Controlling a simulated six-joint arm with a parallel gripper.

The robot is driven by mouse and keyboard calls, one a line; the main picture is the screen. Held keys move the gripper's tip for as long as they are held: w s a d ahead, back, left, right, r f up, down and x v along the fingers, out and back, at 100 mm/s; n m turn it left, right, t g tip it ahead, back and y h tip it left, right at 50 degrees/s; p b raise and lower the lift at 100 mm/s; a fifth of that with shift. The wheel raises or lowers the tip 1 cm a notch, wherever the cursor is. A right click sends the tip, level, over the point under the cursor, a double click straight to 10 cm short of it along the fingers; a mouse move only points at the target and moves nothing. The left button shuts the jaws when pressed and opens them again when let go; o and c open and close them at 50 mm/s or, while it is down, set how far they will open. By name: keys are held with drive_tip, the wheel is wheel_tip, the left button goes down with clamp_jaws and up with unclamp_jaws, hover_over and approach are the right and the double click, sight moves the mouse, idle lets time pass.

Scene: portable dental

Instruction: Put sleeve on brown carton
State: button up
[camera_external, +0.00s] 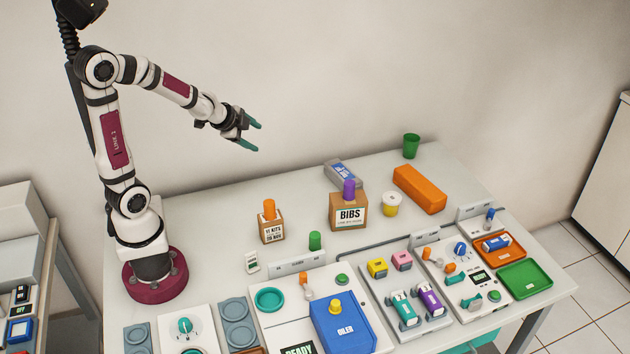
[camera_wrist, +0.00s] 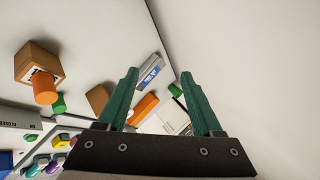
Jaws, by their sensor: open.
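Two brown cartons stand on the table. The BIBS carton (camera_external: 348,213) has a purple cylinder (camera_external: 349,189) on top; the smaller carton (camera_external: 271,231), labelled with KITS, has an orange cylinder (camera_external: 269,209) on top. A grey box with a blue label (camera_external: 341,173) lies behind the BIBS carton; it may be the sleeve, but I cannot tell for certain. It also shows in the wrist view (camera_wrist: 151,71), between my fingers in the picture. My gripper (camera_external: 256,136) is open and empty, well above the table near the back wall, apart from all of these.
An orange block (camera_external: 419,189), a yellow-and-white cup (camera_external: 391,204) and a green cup (camera_external: 411,146) stand right of the BIBS carton. A green cylinder (camera_external: 315,240) stands in front. Dental panels and trays, including a green tray (camera_external: 525,281), fill the front. The back left tabletop is clear.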

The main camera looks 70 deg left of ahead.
drive_tip(key=s+d+n+g+h, duration=0.1)
drive_tip(key=s+d+g+h, duration=0.2)
drive_tip(key=s+d+g, duration=0.4)
drive_tip(key=s+d, duration=0.9)
drive_tip(key=s, duration=0.4)
drive_tip(key=shift+s+d, duration=0.15)
drive_tip(key=shift+d, duration=0.15)
